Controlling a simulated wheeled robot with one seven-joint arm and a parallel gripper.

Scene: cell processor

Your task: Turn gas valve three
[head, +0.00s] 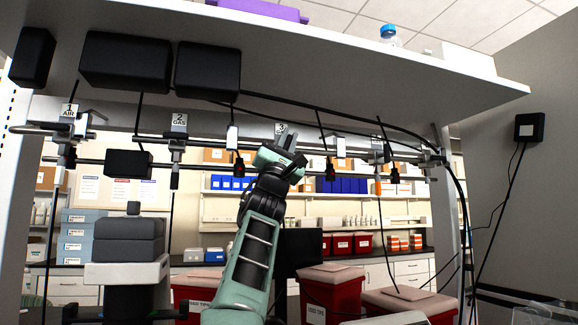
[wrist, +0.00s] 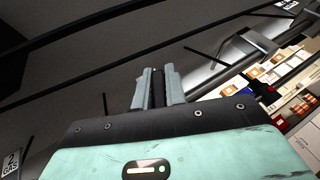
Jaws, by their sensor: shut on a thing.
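The label of gas valve three (head: 282,128) shows on the pipe rail under the shelf, just above my gripper in the head view. My gripper (head: 284,146) is raised to the rail right at this valve and hides most of it. In the wrist view, my gripper's two pale green fingers (wrist: 158,88) are close together with a narrow dark piece between them. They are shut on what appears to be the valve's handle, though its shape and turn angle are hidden.
Valve two's label (head: 179,122) and valve one's label (head: 69,111) are to the left on the same rail. The shelf (head: 330,62) overhangs closely above. Black cables (head: 330,118) run along the rail. A grey-black device (head: 128,240) stands at lower left, and red bins (head: 333,290) at lower right.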

